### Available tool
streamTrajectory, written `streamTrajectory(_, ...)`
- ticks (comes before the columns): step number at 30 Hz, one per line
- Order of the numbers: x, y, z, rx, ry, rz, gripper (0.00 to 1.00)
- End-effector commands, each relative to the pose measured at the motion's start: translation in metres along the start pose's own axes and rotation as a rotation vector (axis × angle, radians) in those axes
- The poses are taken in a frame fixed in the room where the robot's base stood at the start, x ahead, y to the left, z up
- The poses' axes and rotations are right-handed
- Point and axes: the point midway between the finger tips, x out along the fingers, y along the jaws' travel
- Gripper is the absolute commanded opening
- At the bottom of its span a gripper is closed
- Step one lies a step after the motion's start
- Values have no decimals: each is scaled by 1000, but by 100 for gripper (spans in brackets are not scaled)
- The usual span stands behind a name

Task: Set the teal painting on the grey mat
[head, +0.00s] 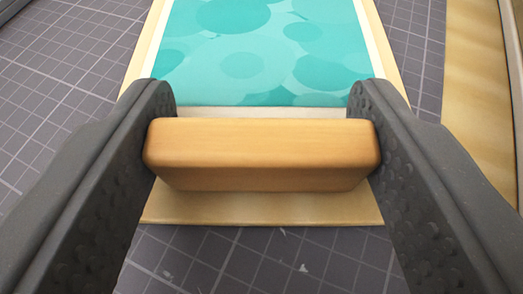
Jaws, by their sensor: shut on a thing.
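The teal painting (255,55) shows at the top middle of the head view, with a pattern of overlapping round blobs, a pale border and a light wooden backing. A wooden block (262,153) stands at its near end, like a handle. My gripper (262,140) is shut on this block, one dark finger at each end. The grey mat (70,90) with a pale grid lies beneath and around the painting. The painting's far end is out of view. I cannot tell whether the painting touches the mat or is held just above it.
A light wooden piece (482,90) with a dark edge lies at the right, beside the painting. A dark edge shows at the top left corner. The grid surface left of the painting is clear, and small white flecks lie on it near the bottom.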

Motion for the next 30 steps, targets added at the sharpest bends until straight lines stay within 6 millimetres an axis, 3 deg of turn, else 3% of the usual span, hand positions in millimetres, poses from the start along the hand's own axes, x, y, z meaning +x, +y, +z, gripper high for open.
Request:
streamTrajectory(5,0,0,0,0,0,-1,30)
streamTrajectory(6,0,0,1,0,0,-1,57)
streamTrajectory(8,0,0,1,0,0,-1,74)
streamTrajectory(9,0,0,1,0,0,-1,76)
streamTrajectory(20,-4,-1,-1,-1,0,-1,76)
streamTrajectory(30,-55,-2,-3,-2,2,-3,76)
